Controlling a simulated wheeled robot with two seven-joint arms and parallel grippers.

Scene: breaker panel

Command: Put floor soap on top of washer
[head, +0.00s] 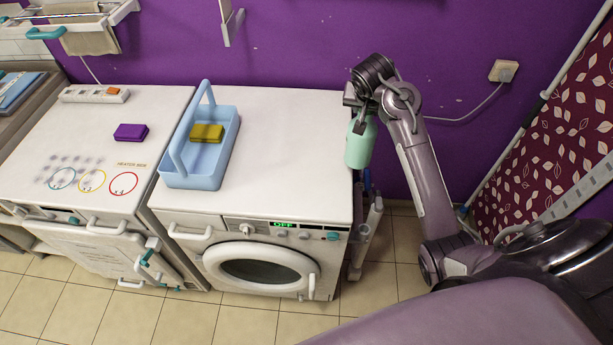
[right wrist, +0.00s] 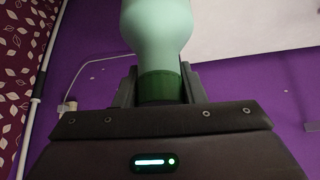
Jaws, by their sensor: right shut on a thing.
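The floor soap (head: 360,146) is a mint-green bottle that hangs below my right gripper (head: 362,103), at the right edge of the washer. My right gripper is shut on its darker green end, which shows between the fingers in the right wrist view (right wrist: 160,86). The bottle's wide body (right wrist: 157,30) extends away from the fingers. I cannot tell whether the bottle touches the washer's edge. The washer (head: 290,130) is white with a flat top and a round door. My left gripper is not in view.
A light blue caddy (head: 176,180) with a yellow sponge (head: 206,133) stands on the left of the washer top; the right part is clear. The heater box (head: 90,135) holds a purple sponge (head: 131,132). Bottles or tubes (head: 367,225) stand right of the washer.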

